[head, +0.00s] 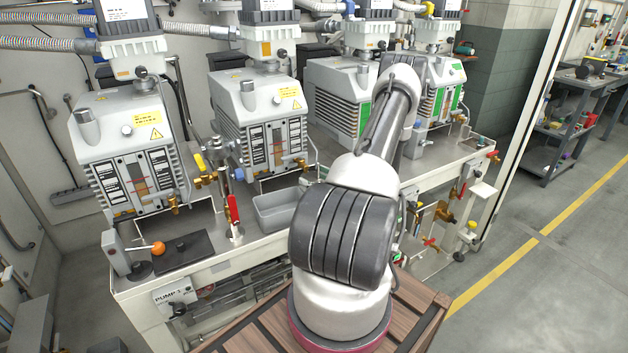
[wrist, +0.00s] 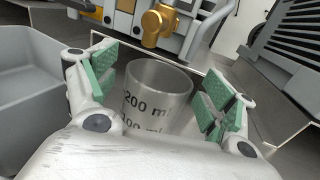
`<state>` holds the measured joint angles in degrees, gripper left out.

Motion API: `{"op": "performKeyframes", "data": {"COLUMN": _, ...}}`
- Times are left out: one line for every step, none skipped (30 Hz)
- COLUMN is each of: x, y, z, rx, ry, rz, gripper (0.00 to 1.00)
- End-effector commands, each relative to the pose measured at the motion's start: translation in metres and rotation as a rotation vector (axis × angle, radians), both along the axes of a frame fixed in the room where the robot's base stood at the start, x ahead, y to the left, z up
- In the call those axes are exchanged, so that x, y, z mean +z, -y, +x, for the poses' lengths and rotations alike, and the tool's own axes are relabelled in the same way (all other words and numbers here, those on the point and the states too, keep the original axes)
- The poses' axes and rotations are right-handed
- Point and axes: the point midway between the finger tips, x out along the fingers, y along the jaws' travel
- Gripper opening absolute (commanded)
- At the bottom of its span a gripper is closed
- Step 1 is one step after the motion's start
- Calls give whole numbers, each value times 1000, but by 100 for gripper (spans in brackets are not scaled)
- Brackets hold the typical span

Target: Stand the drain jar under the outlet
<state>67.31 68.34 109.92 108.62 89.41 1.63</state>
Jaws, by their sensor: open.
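In the wrist view, the drain jar (wrist: 158,95) is a clear, open-topped vessel with dark "200 ml" markings. It stands upright between the green-padded fingers of my gripper (wrist: 160,92), which is open with a gap on each side of the jar. A brass outlet fitting (wrist: 157,24) shows above and behind the jar, on the pump front. I cannot tell whether the jar is directly below it. In the head view my arm hides the gripper and the jar.
A grey bin (head: 277,210) stands on the bench, and it shows left of my gripper in the wrist view (wrist: 28,82). Several vacuum pumps line the bench, one with a yellow label (head: 262,110). An orange-knobbed lever (head: 157,248) stands at the bench's left front.

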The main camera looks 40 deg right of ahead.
Motion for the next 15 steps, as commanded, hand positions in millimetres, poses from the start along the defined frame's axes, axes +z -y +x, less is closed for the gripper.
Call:
{"op": "performKeyframes", "data": {"x": 0, "y": 0, "z": 0, "rx": 0, "ry": 0, "rz": 0, "gripper": 84}}
{"op": "performKeyframes", "data": {"x": 0, "y": 0, "z": 0, "rx": 0, "ry": 0, "rz": 0, "gripper": 84}}
{"op": "performKeyframes", "data": {"x": 0, "y": 0, "z": 0, "rx": 0, "ry": 0, "rz": 0, "gripper": 84}}
{"op": "performKeyframes", "data": {"x": 0, "y": 0, "z": 0, "rx": 0, "ry": 0, "rz": 0, "gripper": 84}}
{"op": "performKeyframes", "data": {"x": 0, "y": 0, "z": -1, "rx": 0, "ry": 0, "rz": 0, "gripper": 84}}
{"op": "performKeyframes", "data": {"x": 0, "y": 0, "z": -2, "rx": 0, "ry": 0, "rz": 0, "gripper": 84}}
{"op": "performKeyframes", "data": {"x": 0, "y": 1, "z": -4, "rx": -1, "ry": 0, "rz": 0, "gripper": 84}}
{"op": "performKeyframes", "data": {"x": 0, "y": 1, "z": -7, "rx": -1, "ry": -1, "rz": 0, "gripper": 84}}
{"op": "performKeyframes", "data": {"x": 0, "y": 2, "z": -12, "rx": -3, "ry": -1, "rz": 0, "gripper": 84}}
{"op": "performKeyframes", "data": {"x": 0, "y": 2, "z": -17, "rx": -4, "ry": -1, "rz": 1, "gripper": 84}}
{"op": "performKeyframes", "data": {"x": 0, "y": 3, "z": -22, "rx": -3, "ry": -1, "rz": 2, "gripper": 84}}
{"op": "performKeyframes", "data": {"x": 0, "y": 3, "z": -31, "rx": -5, "ry": -1, "rz": 3, "gripper": 84}}
{"op": "performKeyframes", "data": {"x": 0, "y": 4, "z": -37, "rx": -5, "ry": -1, "rz": 2, "gripper": 84}}
{"op": "performKeyframes", "data": {"x": 0, "y": 5, "z": -44, "rx": -6, "ry": -1, "rz": 2, "gripper": 84}}
{"op": "performKeyframes", "data": {"x": 0, "y": 5, "z": -54, "rx": -5, "ry": 0, "rz": 1, "gripper": 84}}
